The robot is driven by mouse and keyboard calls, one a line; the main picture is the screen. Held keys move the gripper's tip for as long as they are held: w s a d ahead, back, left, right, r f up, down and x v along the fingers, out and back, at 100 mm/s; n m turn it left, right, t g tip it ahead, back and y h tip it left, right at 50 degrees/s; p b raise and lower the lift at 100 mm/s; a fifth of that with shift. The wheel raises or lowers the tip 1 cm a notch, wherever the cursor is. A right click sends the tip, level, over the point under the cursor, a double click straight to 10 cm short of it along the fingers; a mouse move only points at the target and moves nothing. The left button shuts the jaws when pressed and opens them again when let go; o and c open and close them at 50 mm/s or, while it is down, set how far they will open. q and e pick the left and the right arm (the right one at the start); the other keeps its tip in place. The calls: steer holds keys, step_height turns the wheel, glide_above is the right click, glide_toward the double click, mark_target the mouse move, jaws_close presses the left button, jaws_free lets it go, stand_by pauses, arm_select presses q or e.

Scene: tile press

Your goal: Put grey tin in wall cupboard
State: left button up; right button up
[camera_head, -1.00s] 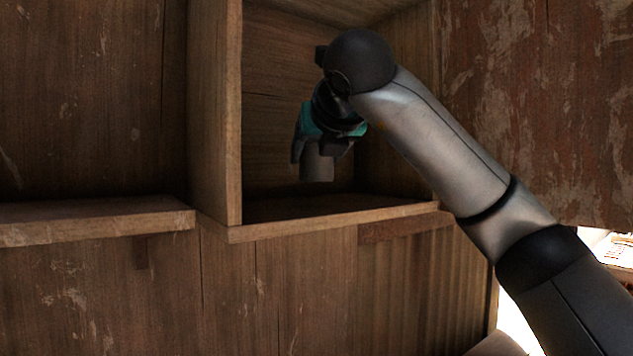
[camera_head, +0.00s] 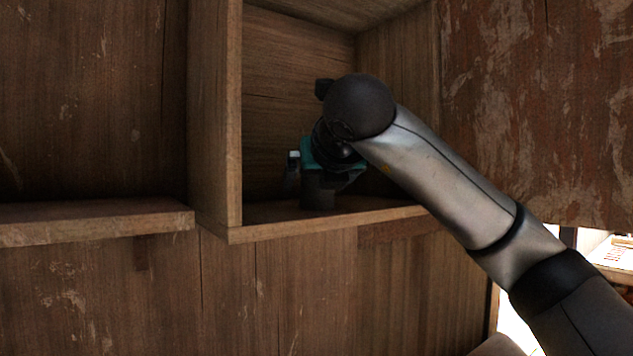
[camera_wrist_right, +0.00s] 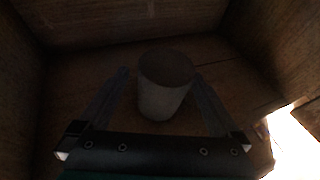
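The grey tin (camera_head: 318,192) stands upright on the floor of the open wall cupboard (camera_head: 330,219). In the right wrist view the tin (camera_wrist_right: 163,95) is between the two fingers of my right gripper (camera_wrist_right: 163,82). The fingers look spread, with a narrow gap beside the tin on the left. In the head view my right gripper (camera_head: 322,183) reaches down into the cupboard around the tin, and its hand partly hides the tin's top. My left gripper is not in view.
The cupboard has a side wall (camera_head: 215,110) on the left and a front lip. A lower shelf ledge (camera_head: 90,221) lies farther left. A worn reddish panel (camera_head: 540,110) is at the right, behind my right arm. Room is free inside the cupboard above the hand.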

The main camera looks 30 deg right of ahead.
steer(key=shift+s+r, duration=0.15)
steer(key=shift+r, duration=0.05)
steer(key=b+v, duration=0.2)
steer(key=v, duration=0.9)
steer(key=shift+s, duration=0.35)
steer(key=shift+a, duration=0.15)
